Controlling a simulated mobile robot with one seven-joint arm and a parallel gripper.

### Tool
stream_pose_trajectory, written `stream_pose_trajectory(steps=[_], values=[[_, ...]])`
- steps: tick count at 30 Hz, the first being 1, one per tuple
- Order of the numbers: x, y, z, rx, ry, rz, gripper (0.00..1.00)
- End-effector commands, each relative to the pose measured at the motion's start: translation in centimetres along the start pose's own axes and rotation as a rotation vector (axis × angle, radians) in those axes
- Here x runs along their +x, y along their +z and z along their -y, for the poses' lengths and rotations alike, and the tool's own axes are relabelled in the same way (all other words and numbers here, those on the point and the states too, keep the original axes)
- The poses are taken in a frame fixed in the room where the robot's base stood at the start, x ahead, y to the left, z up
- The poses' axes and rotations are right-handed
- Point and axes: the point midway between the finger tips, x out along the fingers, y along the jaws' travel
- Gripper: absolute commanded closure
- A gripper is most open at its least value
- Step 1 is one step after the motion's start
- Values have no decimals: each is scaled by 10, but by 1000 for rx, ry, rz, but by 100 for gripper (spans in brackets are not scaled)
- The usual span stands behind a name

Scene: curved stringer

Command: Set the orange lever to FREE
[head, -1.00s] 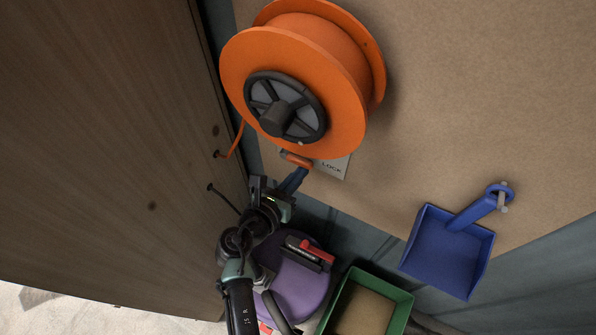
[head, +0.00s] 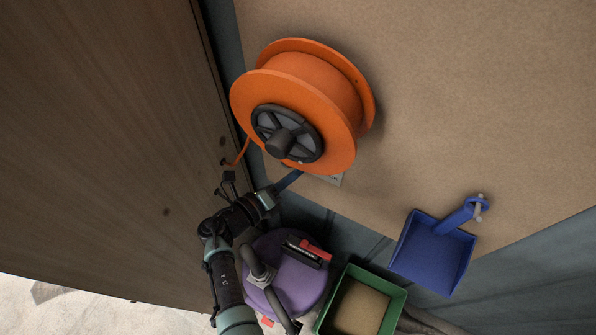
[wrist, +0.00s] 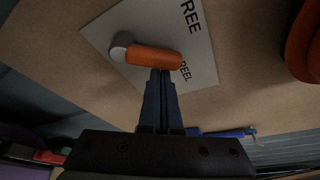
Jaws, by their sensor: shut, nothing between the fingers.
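The orange lever (wrist: 152,58) shows in the wrist view, with its round grey pivot at its left end and its handle pointing right. In the head view the fingers of my gripper (head: 297,175) reach under the orange reel (head: 300,100). The reel hides the lever there and most of the label plate (head: 331,180).
A blue dustpan (head: 432,250) hangs on the board to the right. Below are a purple round thing (head: 290,285) with a red-and-black tool on it and a green bin (head: 392,303). A wooden panel (head: 110,140) stands close at the left. The board between reel and dustpan is clear.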

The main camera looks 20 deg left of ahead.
Motion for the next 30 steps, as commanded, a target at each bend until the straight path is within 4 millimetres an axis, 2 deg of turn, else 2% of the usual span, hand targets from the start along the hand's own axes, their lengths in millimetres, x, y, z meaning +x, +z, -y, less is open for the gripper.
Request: stream_pose_trajectory(steps=[11, 30], values=[[-6, 18, 4, -321, -113, 5, 100], [-10, 29, 2, -319, -111, 3, 100]])
